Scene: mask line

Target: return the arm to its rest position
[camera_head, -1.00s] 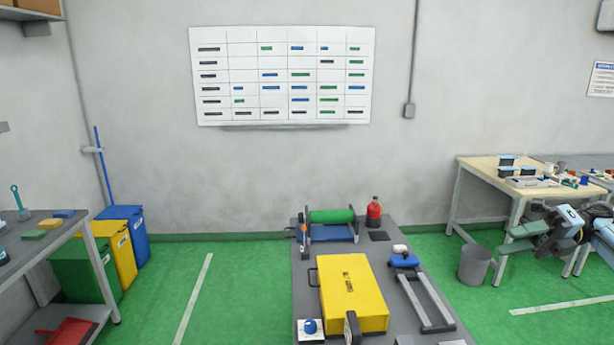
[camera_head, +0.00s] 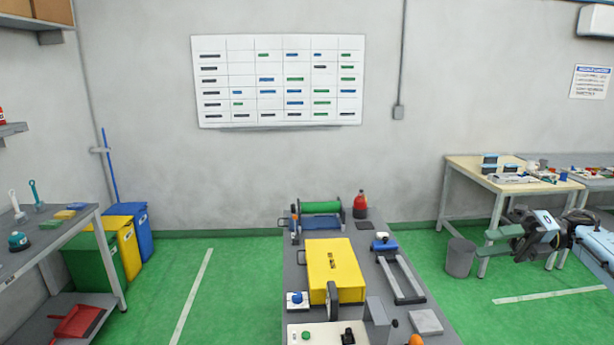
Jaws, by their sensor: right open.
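My right arm comes in from the right edge of the head view, dark with pale blue parts. My right gripper (camera_head: 487,241) is at its left end, with two greenish fingers spread apart and nothing visible between them. It shows in front of the legs of the light wooden table (camera_head: 462,166), right of the grey bin (camera_head: 460,257), well clear of the grey bench in the middle. My left gripper is out of view.
Coloured bins (camera_head: 90,262) and a shelf table (camera_head: 45,249) stand left. Green floor between them is clear.

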